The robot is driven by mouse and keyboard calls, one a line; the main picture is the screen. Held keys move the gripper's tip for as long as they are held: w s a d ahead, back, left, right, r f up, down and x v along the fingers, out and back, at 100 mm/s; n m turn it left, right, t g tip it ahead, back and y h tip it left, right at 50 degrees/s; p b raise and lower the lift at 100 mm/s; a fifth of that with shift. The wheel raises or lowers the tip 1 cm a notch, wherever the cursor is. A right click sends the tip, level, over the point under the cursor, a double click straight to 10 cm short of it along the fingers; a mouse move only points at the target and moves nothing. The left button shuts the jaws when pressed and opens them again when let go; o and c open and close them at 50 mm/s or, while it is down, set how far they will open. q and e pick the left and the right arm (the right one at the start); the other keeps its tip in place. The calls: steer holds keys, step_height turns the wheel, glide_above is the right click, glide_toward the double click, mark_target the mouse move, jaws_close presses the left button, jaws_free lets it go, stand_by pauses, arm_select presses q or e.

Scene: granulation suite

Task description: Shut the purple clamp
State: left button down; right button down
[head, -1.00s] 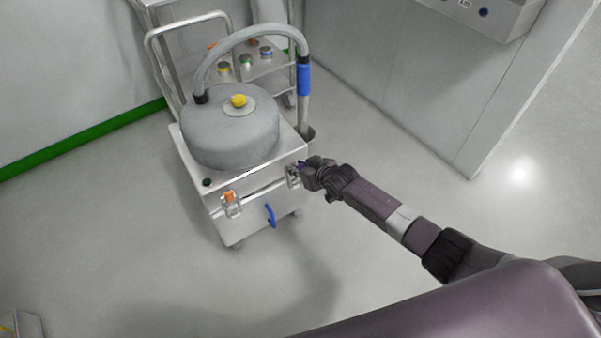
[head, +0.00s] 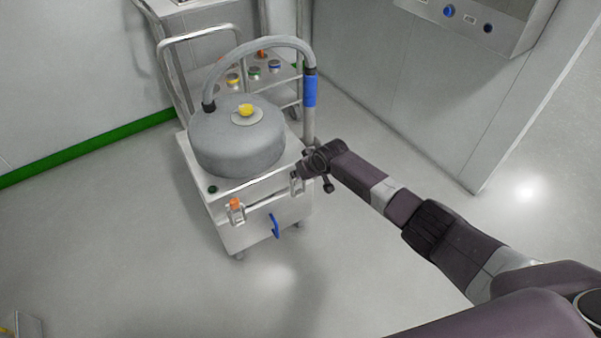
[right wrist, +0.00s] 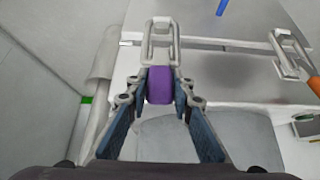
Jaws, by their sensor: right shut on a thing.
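The purple clamp (right wrist: 160,84) is on the front right of the metal vacuum unit (head: 255,205). In the right wrist view its purple tab sits between my right gripper's (right wrist: 160,92) blue-grey fingers, which are shut on it. Its metal wire loop (right wrist: 161,42) extends beyond the fingertips. In the head view my right gripper (head: 304,170) is at the unit's upper front right edge and covers the purple tab; only some metal of the clamp (head: 296,184) shows. My left gripper is not in view.
An orange-tabbed clamp (head: 236,209) is on the unit's front left, with a blue handle (head: 275,226) between the clamps. A grey hose (head: 262,46) arches over the round lid (head: 235,145). A wall cabinet (head: 490,20) is at upper right. Floor in front is clear.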

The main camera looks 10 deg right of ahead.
steer(key=shift+f, duration=0.1)
steer(key=c, duration=1.7)
jaws_free()
steer(key=shift+s+r, duration=0.1)
steer(key=shift+r, duration=0.1)
steer(key=shift+v, duration=5.85)
steer(key=shift+s+f, duration=0.1)
steer(key=shift+s, duration=0.05)
